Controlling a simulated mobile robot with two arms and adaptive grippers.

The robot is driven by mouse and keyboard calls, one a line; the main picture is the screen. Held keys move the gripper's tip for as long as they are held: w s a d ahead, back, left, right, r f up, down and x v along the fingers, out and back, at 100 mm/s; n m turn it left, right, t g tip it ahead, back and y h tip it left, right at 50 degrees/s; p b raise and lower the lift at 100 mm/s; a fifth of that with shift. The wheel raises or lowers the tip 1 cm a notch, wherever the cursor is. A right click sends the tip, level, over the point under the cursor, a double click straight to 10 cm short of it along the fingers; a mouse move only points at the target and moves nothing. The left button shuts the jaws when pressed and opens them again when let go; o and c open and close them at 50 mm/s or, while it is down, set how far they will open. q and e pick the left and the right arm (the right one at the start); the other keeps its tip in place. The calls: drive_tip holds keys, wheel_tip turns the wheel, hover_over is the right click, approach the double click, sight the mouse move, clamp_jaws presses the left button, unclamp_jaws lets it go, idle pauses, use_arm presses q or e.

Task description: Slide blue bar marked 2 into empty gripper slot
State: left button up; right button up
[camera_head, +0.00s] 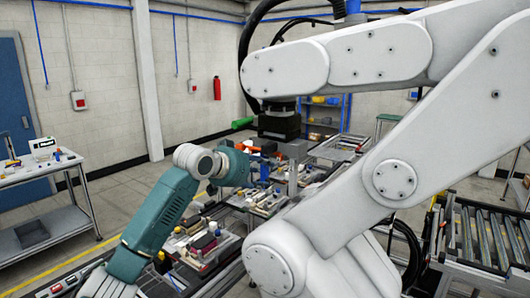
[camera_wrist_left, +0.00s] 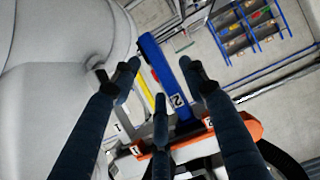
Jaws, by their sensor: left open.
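The blue bar (camera_wrist_left: 158,62) marked 2 shows in the left wrist view, long and tilted, with its white number label (camera_wrist_left: 177,100) near the lower end. My left gripper (camera_wrist_left: 160,78) has three dark fingers spread apart. Two fingertips are on either side of the bar and the third is below; contact cannot be told. In the head view my left gripper (camera_head: 258,165) is at the end of the teal arm, below the black tool head (camera_head: 279,124) of a white arm. An orange part (camera_wrist_left: 205,134) with number labels lies near the bar's lower end. I cannot make out the empty slot.
The large white arm (camera_head: 430,150) fills the right and hides much of the line. Benches with fixtures and trays (camera_head: 205,243) are beneath my left arm. A roller conveyor (camera_head: 480,235) is at right, a grey cart (camera_head: 40,235) at left. Floor shows between cart and line.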

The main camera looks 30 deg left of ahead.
use_arm(q)
drive_tip(key=d+v, duration=0.1)
drive_tip(key=v, duration=1.1)
drive_tip(key=shift+a, duration=0.4)
